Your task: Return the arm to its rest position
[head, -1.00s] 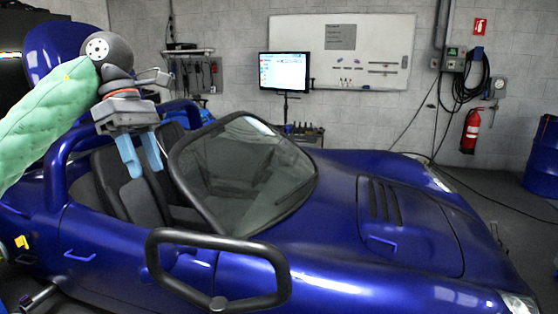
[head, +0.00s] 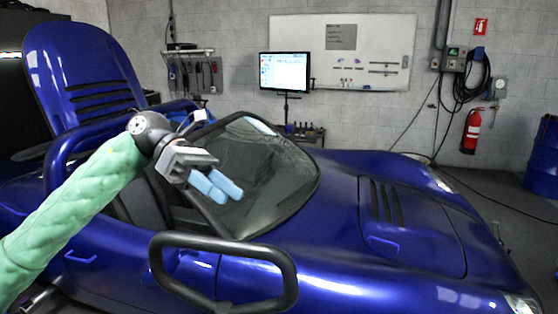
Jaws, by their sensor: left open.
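My left arm, in a green padded sleeve, comes in from the left in the head view. Its gripper (head: 217,187) has two light blue fingers pointing down and to the right. The fingers are a little apart with nothing between them. The gripper shows in front of the car's windshield (head: 262,190) and cockpit; whether it touches the car cannot be told, but it looks clear of it. My right gripper is not in view.
A blue open-top car (head: 330,220) fills the middle. A black tubular handle frame (head: 225,245) stands in front of it. The raised rear cover (head: 85,80) is at the left. A monitor (head: 284,71), whiteboard (head: 345,50) and fire extinguisher (head: 471,131) are at the back wall.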

